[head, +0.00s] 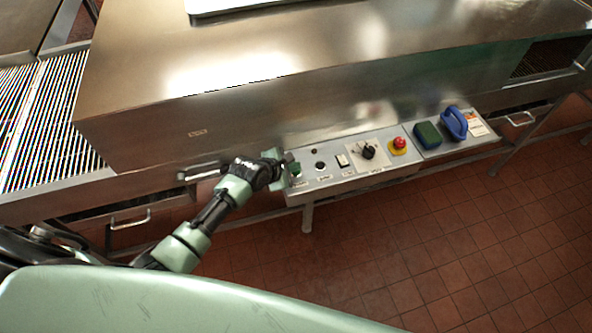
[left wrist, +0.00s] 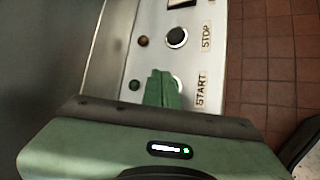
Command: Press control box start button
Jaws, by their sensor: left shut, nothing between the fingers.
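The control box (head: 330,179) is a pale panel along the front of the steel machine. My left gripper (head: 291,168) is over its left end, fingers together and empty. In the left wrist view the shut green fingers (left wrist: 163,88) are over the start button (left wrist: 179,84), beside the START label (left wrist: 201,90). The fingers hide most of the button, and I cannot tell whether they touch it. The black stop button (left wrist: 177,38) is beside the STOP label (left wrist: 206,37); it also shows in the head view (head: 320,165). My right gripper is not in view.
Farther right on the panel are a rocker switch (head: 342,160), a black rotary knob (head: 368,151) and a red emergency stop (head: 399,142). The tiled floor (head: 430,240) in front is clear.

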